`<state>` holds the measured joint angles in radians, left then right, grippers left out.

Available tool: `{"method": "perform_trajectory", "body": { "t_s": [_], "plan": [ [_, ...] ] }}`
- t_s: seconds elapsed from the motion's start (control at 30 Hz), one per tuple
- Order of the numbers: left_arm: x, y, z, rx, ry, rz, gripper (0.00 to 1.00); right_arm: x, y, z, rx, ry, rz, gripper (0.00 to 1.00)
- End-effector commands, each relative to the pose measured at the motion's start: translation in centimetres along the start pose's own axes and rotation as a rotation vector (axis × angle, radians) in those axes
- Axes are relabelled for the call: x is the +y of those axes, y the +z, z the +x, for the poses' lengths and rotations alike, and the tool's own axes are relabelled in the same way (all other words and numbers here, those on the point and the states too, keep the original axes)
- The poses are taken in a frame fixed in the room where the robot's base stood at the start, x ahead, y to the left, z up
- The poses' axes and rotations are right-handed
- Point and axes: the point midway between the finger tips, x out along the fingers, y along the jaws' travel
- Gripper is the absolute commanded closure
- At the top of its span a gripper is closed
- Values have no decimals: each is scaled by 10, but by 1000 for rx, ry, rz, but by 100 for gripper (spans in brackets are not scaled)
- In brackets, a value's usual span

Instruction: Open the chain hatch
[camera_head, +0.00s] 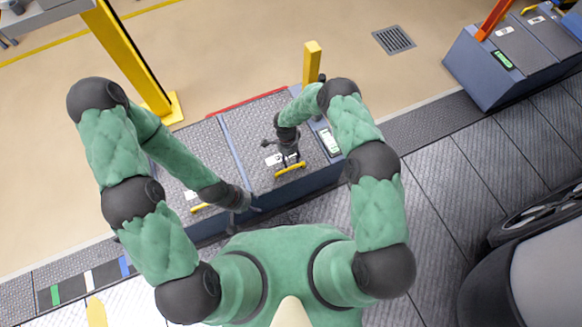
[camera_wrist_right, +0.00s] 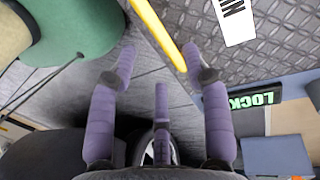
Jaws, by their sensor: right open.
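The chain hatch (camera_head: 254,139) is a grey tread-plate lid in the low blue-grey housing. It lies flat and looks shut. Its yellow bar handle (camera_head: 290,170) also shows in the right wrist view (camera_wrist_right: 158,32). A white label (camera_wrist_right: 233,18), partly cut off, ends in "IN". My right gripper (camera_head: 291,158) is over the handle; in the wrist view its open fingers (camera_wrist_right: 160,60) have the bar crossing between their tips, not gripped. My left gripper (camera_head: 242,200) hangs by the housing's near edge, right of a second yellow handle (camera_head: 200,207); its jaws are too small to read.
A small display (camera_wrist_right: 255,98) reads "LOCK" in green beside the hatch. A yellow post (camera_head: 312,62) and a yellow column (camera_head: 130,55) rise behind the housing. Another housing (camera_head: 510,55) stands at upper right. A car wheel (camera_head: 535,220) is at right.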

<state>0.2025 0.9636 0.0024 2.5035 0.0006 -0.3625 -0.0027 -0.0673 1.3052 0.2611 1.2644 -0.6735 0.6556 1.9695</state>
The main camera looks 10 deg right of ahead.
Motion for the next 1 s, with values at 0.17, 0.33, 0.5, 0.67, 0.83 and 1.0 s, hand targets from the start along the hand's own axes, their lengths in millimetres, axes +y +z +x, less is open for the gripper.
{"method": "perform_trajectory", "body": {
  "t_s": [0.17,0.33,0.5,0.67,0.83,1.0],
  "plan": [
    [-5,0,14,0,0,0,60,0,0,33,0,2,1,51],
    [-7,-1,19,0,0,0,60,-1,0,49,0,-1,0,51],
    [-7,-1,21,0,0,0,60,0,0,54,0,-1,0,51],
    [-7,-1,20,0,0,0,60,0,0,54,0,-1,0,51],
    [-7,-1,20,0,0,0,60,0,0,54,0,-1,0,77],
    [-7,-1,20,0,0,0,60,0,0,54,0,-1,0,100]
  ]
}}
